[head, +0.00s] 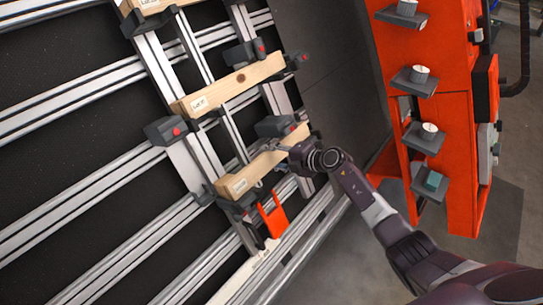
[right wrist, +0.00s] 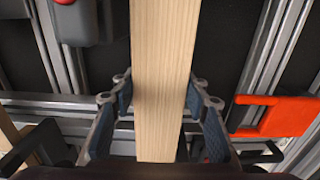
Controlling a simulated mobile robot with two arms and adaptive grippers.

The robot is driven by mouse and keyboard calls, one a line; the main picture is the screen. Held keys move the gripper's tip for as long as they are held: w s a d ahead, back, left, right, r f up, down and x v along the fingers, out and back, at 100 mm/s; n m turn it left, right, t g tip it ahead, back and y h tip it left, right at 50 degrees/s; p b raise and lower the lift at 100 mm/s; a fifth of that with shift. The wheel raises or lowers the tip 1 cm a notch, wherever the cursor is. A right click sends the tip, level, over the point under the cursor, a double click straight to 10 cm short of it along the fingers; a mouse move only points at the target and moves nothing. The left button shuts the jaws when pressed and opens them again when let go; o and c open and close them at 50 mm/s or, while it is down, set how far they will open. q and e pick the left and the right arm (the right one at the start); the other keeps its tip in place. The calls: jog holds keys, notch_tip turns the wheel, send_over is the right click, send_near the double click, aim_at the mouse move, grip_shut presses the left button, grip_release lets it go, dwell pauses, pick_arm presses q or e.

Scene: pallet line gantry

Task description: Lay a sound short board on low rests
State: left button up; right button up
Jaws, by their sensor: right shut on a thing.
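My right gripper (head: 278,158) is shut on the lowest short board (head: 255,170), a pale wooden piece with a white label at its left end. In the right wrist view the board (right wrist: 164,60) runs between the two blue-padded fingers (right wrist: 158,112), and its grain looks clean on the face shown. In the head view this board lies at or just above dark rests (head: 234,207) on the metal frame; I cannot tell whether it touches them. My left gripper is not in view.
Another board (head: 148,4) is cut off at the top. Dark blocks with red buttons (head: 168,130) sit along the rails. An orange bracket (head: 272,214) is below the held board. An orange stand (head: 440,70) with small shelves stands at right.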

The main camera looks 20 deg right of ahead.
dwell(0.3)
jog(key=o, duration=1.4)
jog(key=shift+f, duration=0.15)
jog(key=v, duration=1.2)
